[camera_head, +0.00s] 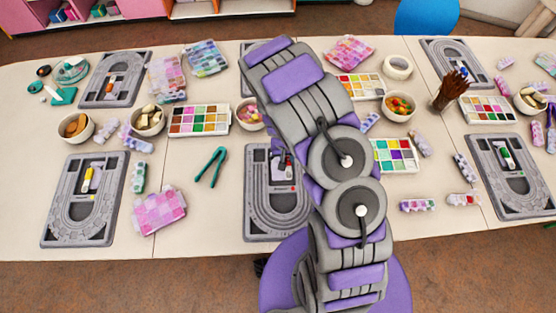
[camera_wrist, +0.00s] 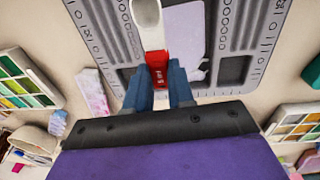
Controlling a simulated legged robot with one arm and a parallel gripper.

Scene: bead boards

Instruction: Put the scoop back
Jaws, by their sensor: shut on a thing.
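A scoop with a white bowl (camera_wrist: 146,13) and a red handle is in the wrist view. My gripper (camera_wrist: 158,74) is shut on the red handle between its two blue fingers. The white bowl points away from the fingers, over a grey bead board (camera_wrist: 105,25). I cannot tell whether the scoop touches the board. In the head view, the middle front board (camera_head: 257,214) is partly covered by my arm, and the scoop is not clearly visible there.
A left board (camera_head: 68,205) holds a yellow scoop (camera_head: 88,178); a right board (camera_head: 482,165) holds a green scoop (camera_head: 505,156). Green tongs (camera_head: 211,166) and a pink bead case (camera_head: 159,210) lie left of the middle board. Bowls and paint-like trays stand behind.

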